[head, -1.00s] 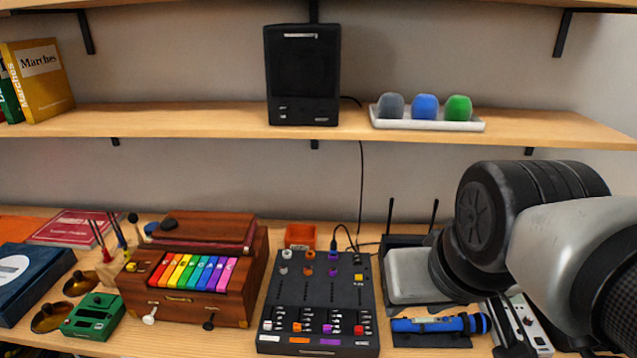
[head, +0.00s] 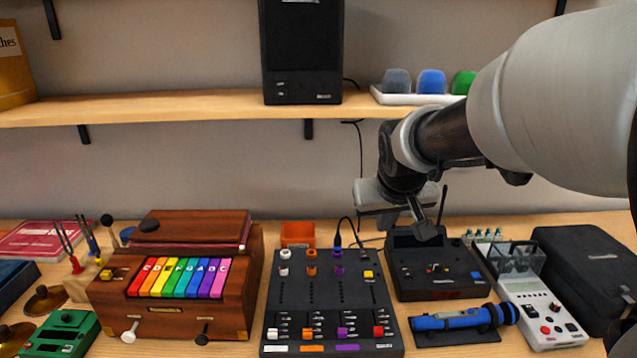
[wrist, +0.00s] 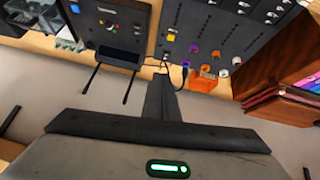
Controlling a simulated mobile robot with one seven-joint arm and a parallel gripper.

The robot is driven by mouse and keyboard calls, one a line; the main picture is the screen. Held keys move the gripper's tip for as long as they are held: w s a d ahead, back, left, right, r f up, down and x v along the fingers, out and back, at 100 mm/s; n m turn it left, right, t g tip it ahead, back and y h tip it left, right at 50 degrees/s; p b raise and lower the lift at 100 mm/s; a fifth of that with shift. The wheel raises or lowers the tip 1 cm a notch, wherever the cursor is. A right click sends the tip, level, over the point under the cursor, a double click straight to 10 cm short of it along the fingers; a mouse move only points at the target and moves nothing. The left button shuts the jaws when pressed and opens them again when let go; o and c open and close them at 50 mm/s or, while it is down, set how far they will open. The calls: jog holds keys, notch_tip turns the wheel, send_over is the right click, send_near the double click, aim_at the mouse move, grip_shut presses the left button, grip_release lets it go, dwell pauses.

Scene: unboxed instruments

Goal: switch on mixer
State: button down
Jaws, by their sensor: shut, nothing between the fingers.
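The mixer (head: 330,305) is a black box on the desk with white, orange and purple knobs, faders and coloured buttons along its front. A yellow button (head: 369,275) sits at its upper right; it also shows in the wrist view (wrist: 171,35). A dark cable (head: 349,230) runs into the mixer's back edge.
A black receiver with antennas (head: 436,274) stands right of the mixer, with a blue microphone (head: 452,318) in front. A wooden box with coloured keys (head: 180,278) is on the left. A shelf (head: 200,105) hangs above.

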jog(key=w+f+m+b, duration=0.1)
jog(key=w+f, duration=0.3)
jog(key=w, duration=0.1)
jog(key=shift+w+a+t+y, duration=0.15)
jog(key=shift+w+t+y, duration=0.15)
jog(key=shift+w+y, duration=0.1)
jog(key=shift+f, duration=0.15)
jog(key=b, duration=0.3)
send_over(365, 254)
jog(key=s, duration=0.3)
notch_tip(365, 254, down, 8)
jog(key=shift+w+a+f, duration=0.1)
jog(key=shift+w+a, duration=0.05)
notch_tip(365, 254, down, 2)
jog(key=shift+f, duration=0.15)
jog(key=shift+f+b, duration=0.4)
jog(key=shift+f, duration=0.3)
